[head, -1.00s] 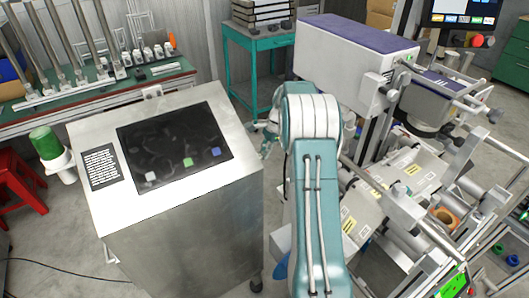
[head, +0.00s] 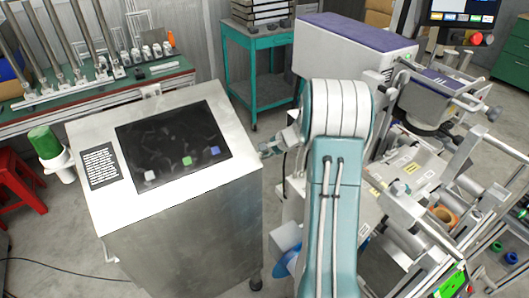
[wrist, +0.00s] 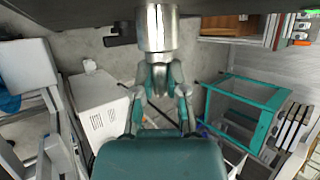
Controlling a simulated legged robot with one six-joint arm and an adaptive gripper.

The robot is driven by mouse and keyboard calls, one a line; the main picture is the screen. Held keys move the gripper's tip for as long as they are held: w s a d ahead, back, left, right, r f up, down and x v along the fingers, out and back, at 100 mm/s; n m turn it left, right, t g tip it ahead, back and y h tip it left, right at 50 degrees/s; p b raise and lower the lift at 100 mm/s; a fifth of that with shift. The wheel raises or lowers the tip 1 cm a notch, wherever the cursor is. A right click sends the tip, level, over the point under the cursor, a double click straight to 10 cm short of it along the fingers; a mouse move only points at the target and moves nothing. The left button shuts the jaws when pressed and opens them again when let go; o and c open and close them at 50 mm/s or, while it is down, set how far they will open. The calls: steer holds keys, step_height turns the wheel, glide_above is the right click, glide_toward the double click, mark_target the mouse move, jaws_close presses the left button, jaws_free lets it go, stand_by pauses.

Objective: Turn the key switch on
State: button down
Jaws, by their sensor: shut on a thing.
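The key switch (wrist: 157,28) shows in the wrist view as a silver cylinder standing out from a dark grey panel at the top. My gripper (wrist: 159,78) is shut on the end of this cylinder, with a finger on each side. The fingers cover the gripped part, so I cannot tell how far it is turned. In the head view my gripper (head: 267,149) is low beside the right side of the metal console (head: 190,225). The switch itself cannot be made out there.
The console top holds a dark screen (head: 172,135) with coloured squares. A teal cart (head: 262,105) stands behind. A large machine with rollers (head: 410,165) fills the right, close to my arm. A red stool (head: 18,185) is at the far left.

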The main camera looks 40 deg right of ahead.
steer(key=shift+f+t, duration=0.1)
steer(key=shift+t, duration=0.7)
steer(key=c, duration=0.7)
jaws_free()
steer(key=shift+s, duration=0.1)
steer(key=v, duration=1.1)
steer(key=shift+s+d+r, duration=0.2)
steer(key=shift+d+r, duration=0.05)
